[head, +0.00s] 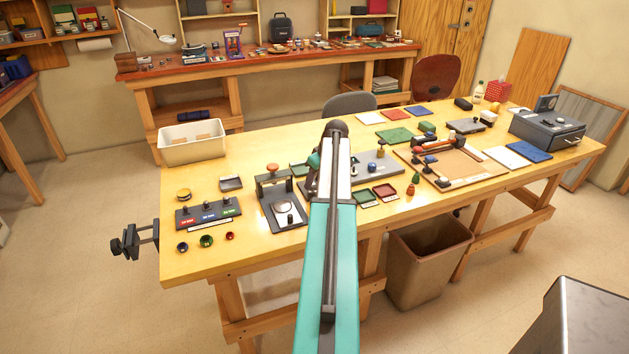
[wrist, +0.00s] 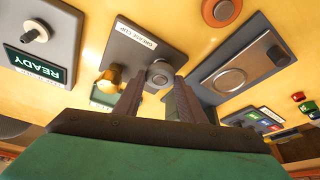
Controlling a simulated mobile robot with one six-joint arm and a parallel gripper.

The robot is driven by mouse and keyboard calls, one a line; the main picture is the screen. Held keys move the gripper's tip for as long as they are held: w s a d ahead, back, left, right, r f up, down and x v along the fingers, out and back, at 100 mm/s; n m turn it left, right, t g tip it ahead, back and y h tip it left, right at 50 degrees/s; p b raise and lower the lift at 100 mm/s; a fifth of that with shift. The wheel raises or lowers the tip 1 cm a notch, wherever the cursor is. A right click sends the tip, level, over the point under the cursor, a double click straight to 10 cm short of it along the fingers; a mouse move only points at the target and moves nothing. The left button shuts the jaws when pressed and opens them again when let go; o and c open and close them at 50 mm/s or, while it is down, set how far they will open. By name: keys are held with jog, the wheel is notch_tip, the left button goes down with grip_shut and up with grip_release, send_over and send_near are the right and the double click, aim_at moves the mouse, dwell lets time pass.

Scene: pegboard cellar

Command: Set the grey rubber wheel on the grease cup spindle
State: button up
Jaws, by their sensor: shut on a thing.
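In the wrist view my gripper (wrist: 158,84) points at the bench with its two dark fingers either side of a small grey round wheel (wrist: 160,72). The wheel has a paler centre and is held at the fingertips. Behind it is a dark grey plate (wrist: 165,40) with a white GREASE CUP label (wrist: 137,36). A brass-coloured cup or knob (wrist: 110,78) stands beside the left finger. The spindle is hidden, and I cannot tell whether the wheel touches it. In the head view my arm covers the gripper and wheel.
A press fixture with a silver disc (head: 284,207) stands left of my arm, with an orange-red knob (head: 274,168). A labelled three-knob rack (head: 208,213) sits further left. A READY panel (wrist: 40,62) lies left of the grease cup plate in the wrist view. A white bin (head: 192,153) stands behind.

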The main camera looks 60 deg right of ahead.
jog(key=shift+f+b, duration=0.5)
jog(key=shift+f, duration=0.35)
dwell(2.4)
jog(key=o, duration=1.6)
jog(key=shift+r, duration=0.1)
jog(key=shift+r+p, duration=1.55)
jog(key=shift+r, duration=1.75)
